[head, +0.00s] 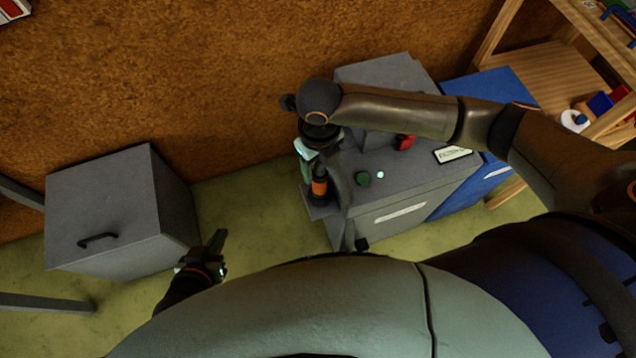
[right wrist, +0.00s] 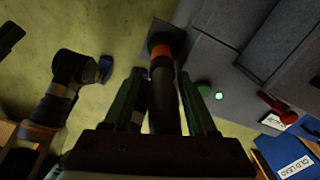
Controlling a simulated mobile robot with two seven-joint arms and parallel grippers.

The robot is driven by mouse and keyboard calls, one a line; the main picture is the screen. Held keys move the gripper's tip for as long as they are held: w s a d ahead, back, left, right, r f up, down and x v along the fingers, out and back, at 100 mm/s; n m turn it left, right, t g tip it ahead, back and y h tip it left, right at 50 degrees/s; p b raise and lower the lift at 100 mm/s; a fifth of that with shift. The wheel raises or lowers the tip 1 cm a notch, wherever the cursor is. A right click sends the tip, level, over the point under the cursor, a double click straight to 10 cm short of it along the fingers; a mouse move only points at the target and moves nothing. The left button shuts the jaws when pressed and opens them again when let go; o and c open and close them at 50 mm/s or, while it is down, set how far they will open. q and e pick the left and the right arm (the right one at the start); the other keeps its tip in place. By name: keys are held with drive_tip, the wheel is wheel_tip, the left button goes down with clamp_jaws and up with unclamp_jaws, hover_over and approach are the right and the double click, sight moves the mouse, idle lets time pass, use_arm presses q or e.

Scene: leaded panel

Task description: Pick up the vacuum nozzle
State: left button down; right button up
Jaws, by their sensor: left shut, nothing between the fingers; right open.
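The vacuum nozzle is a dark tube with an orange band (head: 319,187). It stands at the left end of a grey machine, and the band and tube also show in the right wrist view (right wrist: 161,62). My right gripper (head: 308,165) reaches down at the nozzle from above. In the right wrist view its two fingers (right wrist: 160,76) are open, with the dark tube running between them. I cannot tell whether either finger touches it. My left gripper (head: 218,250) is shut and empty, low over the floor to the left of the machine.
The grey machine (head: 400,200) has a green button (head: 362,179) and a red part (head: 405,142). A blue bin (head: 470,190) stands to its right, then a wooden shelf (head: 560,65). A grey cabinet (head: 110,210) stands at left. Green floor between cabinet and machine is clear.

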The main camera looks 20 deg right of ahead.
sight(320, 184)
wheel_tip(320, 184, down, 9)
drive_tip(key=shift+d+f+b, duration=0.15)
drive_tip(key=shift+f+b, duration=0.05)
drive_tip(key=shift+b, duration=0.85)
drive_tip(key=shift+w+r, duration=0.1)
clamp_jaws()
